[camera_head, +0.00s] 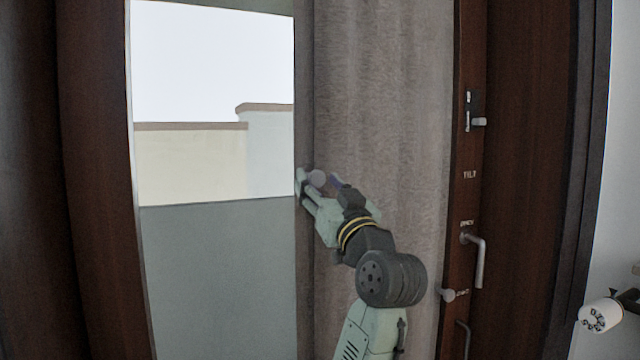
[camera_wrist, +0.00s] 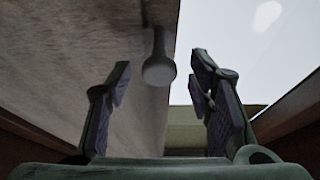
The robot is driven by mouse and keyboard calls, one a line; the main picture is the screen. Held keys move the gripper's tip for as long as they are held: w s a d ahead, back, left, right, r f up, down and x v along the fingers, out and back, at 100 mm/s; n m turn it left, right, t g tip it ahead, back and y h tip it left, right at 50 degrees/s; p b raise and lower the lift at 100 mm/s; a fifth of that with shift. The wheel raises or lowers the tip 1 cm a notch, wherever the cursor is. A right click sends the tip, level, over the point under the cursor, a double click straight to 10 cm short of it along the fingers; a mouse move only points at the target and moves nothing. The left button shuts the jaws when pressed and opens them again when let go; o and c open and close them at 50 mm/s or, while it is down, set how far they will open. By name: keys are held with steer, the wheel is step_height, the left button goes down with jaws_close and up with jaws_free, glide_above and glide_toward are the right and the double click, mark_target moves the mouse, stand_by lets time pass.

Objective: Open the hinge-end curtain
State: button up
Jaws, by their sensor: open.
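A grey fabric curtain (camera_head: 385,95) hangs over the right part of the door window in the head view. It also fills the left of the wrist view (camera_wrist: 70,45). A pale round knob (camera_head: 317,177) sits by the curtain's left edge. In the wrist view the knob (camera_wrist: 159,73) shows between my two fingers. My gripper (camera_head: 318,187) is open at the knob, with a finger on either side and visible gaps to it. Whether the knob lies fully within the finger depth is hard to tell.
Bare window glass (camera_head: 215,270) lies left of the curtain, with a pale wall outside. A second round knob (camera_head: 449,295) is at the curtain's lower right. A door handle (camera_head: 477,258) and a lock (camera_head: 473,112) sit on the dark wood at the right.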

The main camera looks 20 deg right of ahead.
steer(key=v, duration=1.1)
steer(key=shift+s, duration=0.2)
steer(key=shift+f, duration=0.2)
